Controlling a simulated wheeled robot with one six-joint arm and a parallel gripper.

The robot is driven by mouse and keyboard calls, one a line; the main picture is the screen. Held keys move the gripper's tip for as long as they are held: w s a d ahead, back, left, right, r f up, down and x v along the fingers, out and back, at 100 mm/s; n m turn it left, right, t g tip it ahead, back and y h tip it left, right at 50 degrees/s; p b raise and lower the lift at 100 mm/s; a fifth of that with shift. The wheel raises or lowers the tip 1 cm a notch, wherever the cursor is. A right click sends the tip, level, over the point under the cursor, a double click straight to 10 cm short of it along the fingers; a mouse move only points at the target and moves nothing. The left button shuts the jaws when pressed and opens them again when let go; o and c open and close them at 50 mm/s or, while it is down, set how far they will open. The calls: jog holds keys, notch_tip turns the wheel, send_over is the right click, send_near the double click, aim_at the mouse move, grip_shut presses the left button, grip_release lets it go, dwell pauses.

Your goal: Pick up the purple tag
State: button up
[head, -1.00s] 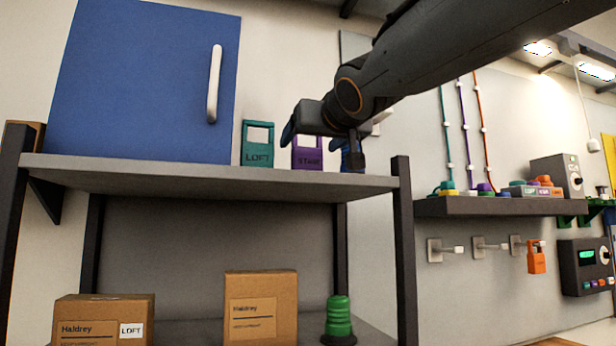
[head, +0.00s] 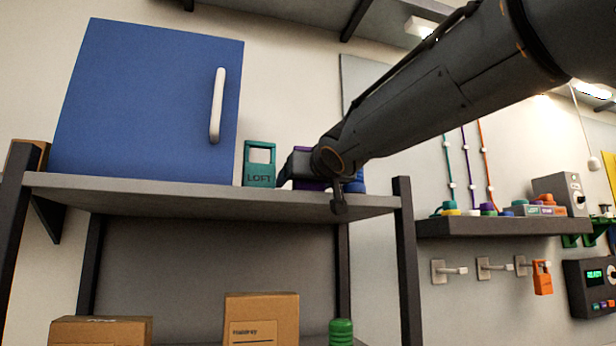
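The purple tag (head: 311,185) stands on the upper shelf, to the right of the teal LOFT tag (head: 260,167). My gripper (head: 292,172) is in front of it and hides most of it, so only thin bits of purple show.
A blue cabinet (head: 145,105) with a white handle stands on the upper shelf (head: 120,188) at left. Boxes (head: 262,318) and a green ribbed object (head: 341,333) are below. At right are a wall shelf (head: 500,227) and hooks, one holding an orange tag (head: 542,278).

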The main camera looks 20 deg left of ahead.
jog(key=shift+w+a, duration=0.2)
jog(key=shift+w, duration=0.15)
jog(key=c, duration=1.3)
jog(key=shift+o, duration=0.2)
jog(key=shift+r, duration=0.1)
notch_tip(320, 180, up, 10)
jog(key=p, duration=1)
